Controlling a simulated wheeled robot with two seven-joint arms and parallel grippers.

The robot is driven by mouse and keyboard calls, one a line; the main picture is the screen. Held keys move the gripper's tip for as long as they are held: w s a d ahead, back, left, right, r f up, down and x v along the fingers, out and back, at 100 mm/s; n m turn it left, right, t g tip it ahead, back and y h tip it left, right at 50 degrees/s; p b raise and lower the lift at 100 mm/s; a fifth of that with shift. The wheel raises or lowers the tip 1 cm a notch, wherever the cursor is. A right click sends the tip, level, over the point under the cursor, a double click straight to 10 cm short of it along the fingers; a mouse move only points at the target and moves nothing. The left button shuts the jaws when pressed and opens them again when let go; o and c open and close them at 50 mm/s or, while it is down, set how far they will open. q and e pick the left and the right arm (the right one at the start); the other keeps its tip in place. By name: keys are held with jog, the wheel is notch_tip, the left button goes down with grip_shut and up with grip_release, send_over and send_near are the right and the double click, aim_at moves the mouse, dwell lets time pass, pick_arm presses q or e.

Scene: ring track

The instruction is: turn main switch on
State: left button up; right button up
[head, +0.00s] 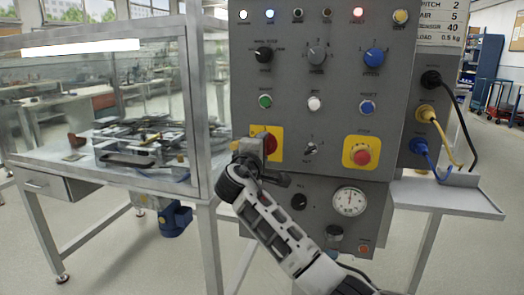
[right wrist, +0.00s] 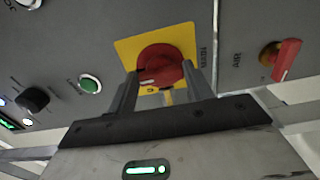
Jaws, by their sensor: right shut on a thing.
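The main switch (right wrist: 162,66) is a red rotary knob on a yellow square plate (right wrist: 127,48), with the lettering MAIN beside it in the right wrist view. In the head view the switch (head: 271,141) is at the lower left of the grey panel, partly hidden by my gripper. My right gripper (right wrist: 165,84) has one finger on each side of the red knob and is shut on it. In the head view the right gripper (head: 260,151) reaches up from below. A pale mark shows on the knob's near edge; its exact setting is unclear. My left gripper is out of view.
A red emergency stop (head: 362,157) on yellow sits right of the switch. A green button (head: 265,100) is above it. In the right wrist view a red AIR handle (right wrist: 287,60) is close by. A glass-walled enclosure (head: 110,110) stands left; cables (head: 440,140) hang right.

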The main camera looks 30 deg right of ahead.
jog(key=shift+f, duration=0.15)
jog(key=o, duration=1)
jog(key=v, duration=1.6)
jog(key=shift+s, duration=0.1)
